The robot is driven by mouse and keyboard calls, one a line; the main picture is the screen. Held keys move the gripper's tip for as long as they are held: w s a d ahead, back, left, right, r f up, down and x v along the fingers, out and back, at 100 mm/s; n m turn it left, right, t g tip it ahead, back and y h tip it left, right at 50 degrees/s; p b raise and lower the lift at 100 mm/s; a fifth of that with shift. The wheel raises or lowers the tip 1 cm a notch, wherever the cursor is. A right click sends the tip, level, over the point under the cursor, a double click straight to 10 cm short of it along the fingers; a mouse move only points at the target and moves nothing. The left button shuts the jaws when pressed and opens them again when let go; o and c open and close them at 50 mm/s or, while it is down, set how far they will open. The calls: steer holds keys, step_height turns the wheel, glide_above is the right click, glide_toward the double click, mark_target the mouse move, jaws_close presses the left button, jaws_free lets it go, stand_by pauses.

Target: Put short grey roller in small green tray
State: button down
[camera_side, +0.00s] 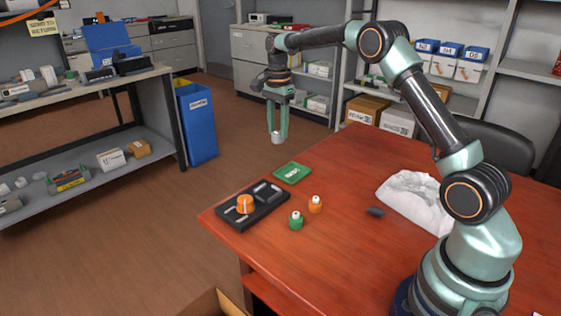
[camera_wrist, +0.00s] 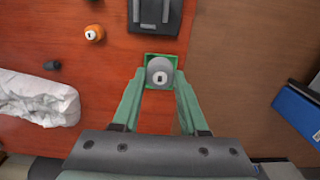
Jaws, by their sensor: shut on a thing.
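My gripper (camera_side: 278,136) is shut on the short grey roller (camera_side: 277,138), a small light-grey cylinder held upright between the fingertips. In the wrist view the roller's round end (camera_wrist: 159,72) shows between the two green fingers. The small green tray (camera_side: 292,172) lies on the red table near its far left edge. In the side view the roller appears above the tray, a little to its left. In the wrist view the roller covers most of the tray, and only the tray's green rim (camera_wrist: 150,56) shows around it. How high the roller is above it is hard to tell.
A green container (camera_side: 296,221), an orange one (camera_side: 315,205), a dark piece (camera_side: 375,211) and a crumpled white bag (camera_side: 412,199) lie nearby. The far table top is clear.

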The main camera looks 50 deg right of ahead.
steer(key=shift+w+d+f, duration=0.1)
steer(key=shift+d+f, duration=1.15)
steer(key=shift+f, duration=0.85)
steer(key=shift+w+d+f, duration=0.1)
steer(key=shift+d+f, duration=1.1)
steer(key=shift+f, duration=0.95)
steer(key=shift+w+d+f, duration=0.1)
steer(key=shift+d+f, duration=1.15)
steer(key=shift+f, duration=0.85)
steer(key=shift+f, duration=0.8)
steer(key=shift+c, duration=1.8)
jaws_free()
steer(key=shift+r, duration=0.15)
steer(key=shift+r, duration=2.05)
